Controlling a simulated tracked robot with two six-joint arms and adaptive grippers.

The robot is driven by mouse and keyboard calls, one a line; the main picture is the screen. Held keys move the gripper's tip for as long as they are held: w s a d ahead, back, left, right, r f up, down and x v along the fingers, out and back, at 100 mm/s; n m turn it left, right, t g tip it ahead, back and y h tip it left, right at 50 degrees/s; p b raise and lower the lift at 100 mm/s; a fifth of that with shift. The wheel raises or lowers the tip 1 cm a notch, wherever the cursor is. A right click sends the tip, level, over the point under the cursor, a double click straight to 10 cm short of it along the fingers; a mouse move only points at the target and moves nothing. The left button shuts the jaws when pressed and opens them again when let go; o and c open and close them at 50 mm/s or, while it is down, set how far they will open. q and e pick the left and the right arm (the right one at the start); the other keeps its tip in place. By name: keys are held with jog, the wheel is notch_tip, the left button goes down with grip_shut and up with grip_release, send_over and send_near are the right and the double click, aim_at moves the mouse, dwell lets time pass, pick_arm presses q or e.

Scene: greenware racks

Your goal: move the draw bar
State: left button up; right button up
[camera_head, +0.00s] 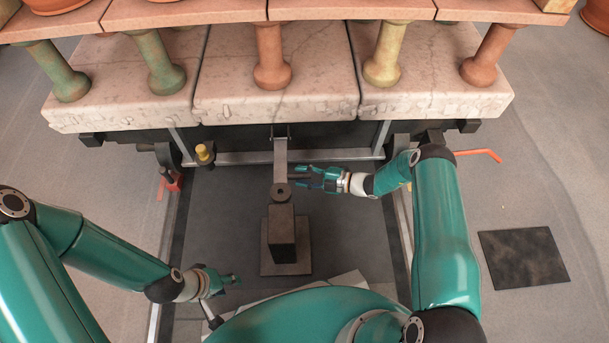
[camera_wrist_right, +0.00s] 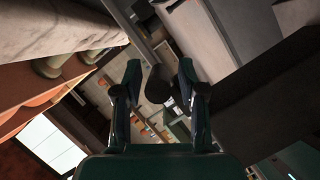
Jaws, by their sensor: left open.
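The draw bar (camera_head: 280,160) is a flat grey metal bar. It runs from under the front of the cart toward me, and its round eye end (camera_head: 280,190) is over a dark post (camera_head: 282,235). My right gripper (camera_head: 297,177) is open just right of the bar, its fingers pointing left toward it. In the right wrist view the bar's dark rounded end (camera_wrist_right: 158,84) shows between the open fingers (camera_wrist_right: 160,78); I cannot tell whether they touch it. My left gripper (camera_head: 236,281) is open and empty, low and left of the post.
The cart carries pale stone slabs (camera_head: 275,85) with several coloured pillars under shelves. A yellow knob (camera_head: 204,153) and a red part (camera_head: 170,182) are at its left, a red handle (camera_head: 480,153) at its right. A dark floor plate (camera_head: 523,257) lies right.

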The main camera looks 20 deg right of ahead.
grip_shut()
pick_arm(q)
jog(key=shift+r, duration=0.15)
pick_arm(e)
jog(key=shift+s+r, duration=0.1)
